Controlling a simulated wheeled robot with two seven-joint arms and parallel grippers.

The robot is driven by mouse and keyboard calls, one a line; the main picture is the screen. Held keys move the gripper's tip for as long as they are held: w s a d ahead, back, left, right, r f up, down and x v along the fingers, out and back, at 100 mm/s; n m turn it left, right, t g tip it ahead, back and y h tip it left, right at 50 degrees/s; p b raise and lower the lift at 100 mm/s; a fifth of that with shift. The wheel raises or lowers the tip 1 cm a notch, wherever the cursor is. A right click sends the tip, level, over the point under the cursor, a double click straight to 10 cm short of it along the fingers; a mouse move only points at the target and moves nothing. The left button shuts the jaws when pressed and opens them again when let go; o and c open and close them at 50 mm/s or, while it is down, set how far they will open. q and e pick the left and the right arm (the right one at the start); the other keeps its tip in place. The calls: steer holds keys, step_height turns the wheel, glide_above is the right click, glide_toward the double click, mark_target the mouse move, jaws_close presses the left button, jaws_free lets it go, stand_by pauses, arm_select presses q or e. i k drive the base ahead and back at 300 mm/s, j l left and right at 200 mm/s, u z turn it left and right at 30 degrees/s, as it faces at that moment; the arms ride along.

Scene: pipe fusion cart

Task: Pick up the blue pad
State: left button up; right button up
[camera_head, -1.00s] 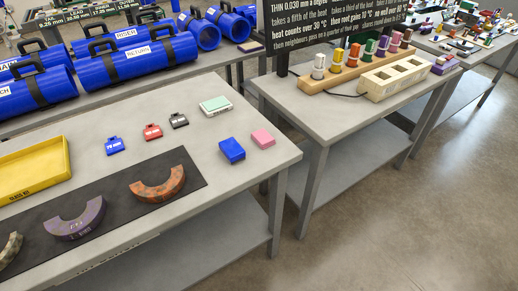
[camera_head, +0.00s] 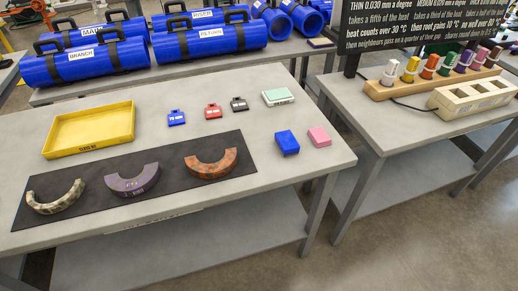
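The blue pad (camera_head: 287,143) is a small solid blue block lying on the grey table (camera_head: 240,188), near its right end. A pink pad (camera_head: 319,137) lies just to its right, with a small gap between them. A blue tag-shaped piece (camera_head: 176,118) with white lettering lies further left on the same table. Neither of my grippers shows in the head view.
A yellow tray (camera_head: 91,130), a black mat (camera_head: 75,180) with three curved pieces, red (camera_head: 213,112) and black (camera_head: 239,104) tags and a pale green-topped box (camera_head: 278,97) share the table. A second table (camera_head: 372,122) stands right, across a gap. Blue cylinders (camera_head: 212,41) lie behind.

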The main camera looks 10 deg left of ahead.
mark_target(287, 145)
steer(key=j+z, duration=0.85)
